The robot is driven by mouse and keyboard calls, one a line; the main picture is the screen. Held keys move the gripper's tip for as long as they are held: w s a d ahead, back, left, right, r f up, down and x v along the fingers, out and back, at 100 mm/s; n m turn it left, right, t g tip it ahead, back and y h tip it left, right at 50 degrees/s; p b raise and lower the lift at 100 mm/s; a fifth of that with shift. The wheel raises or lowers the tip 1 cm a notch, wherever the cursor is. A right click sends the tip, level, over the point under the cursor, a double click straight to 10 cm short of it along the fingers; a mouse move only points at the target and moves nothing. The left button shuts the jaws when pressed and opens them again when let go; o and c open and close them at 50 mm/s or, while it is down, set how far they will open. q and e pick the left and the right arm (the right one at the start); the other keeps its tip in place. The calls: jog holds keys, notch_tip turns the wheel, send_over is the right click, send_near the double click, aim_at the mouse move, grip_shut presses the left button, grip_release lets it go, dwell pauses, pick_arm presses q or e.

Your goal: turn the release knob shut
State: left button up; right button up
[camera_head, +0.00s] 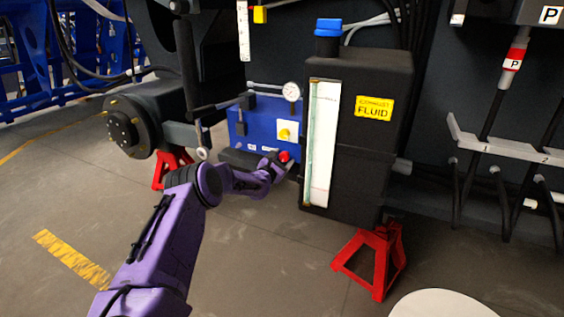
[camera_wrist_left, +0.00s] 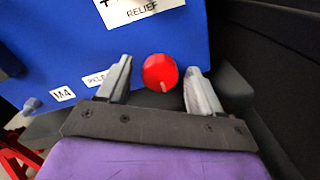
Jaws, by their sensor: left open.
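The release knob (camera_wrist_left: 160,73) is a round red knob with a pale mark near its lower edge, on the lower part of a blue box (camera_wrist_left: 60,50). In the head view the knob (camera_head: 284,156) shows at the box's lower right corner. My left gripper (camera_wrist_left: 160,80) is open, with one finger on each side of the knob. A gap shows between the knob and the left finger; the right finger is closer, and I cannot tell whether it touches. The left gripper (camera_head: 279,167) also shows at the knob in the head view. My right gripper is not in view.
A dark tank (camera_head: 372,125) with a blue cap and an "EXHAUST FLUID" label stands just right of the knob. A pressure gauge (camera_head: 291,92) sits above the blue box. A red stand (camera_head: 372,258) is at lower right.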

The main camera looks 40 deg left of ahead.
pick_arm(q)
jog(key=c, duration=1.1)
jog(key=shift+o, duration=0.2)
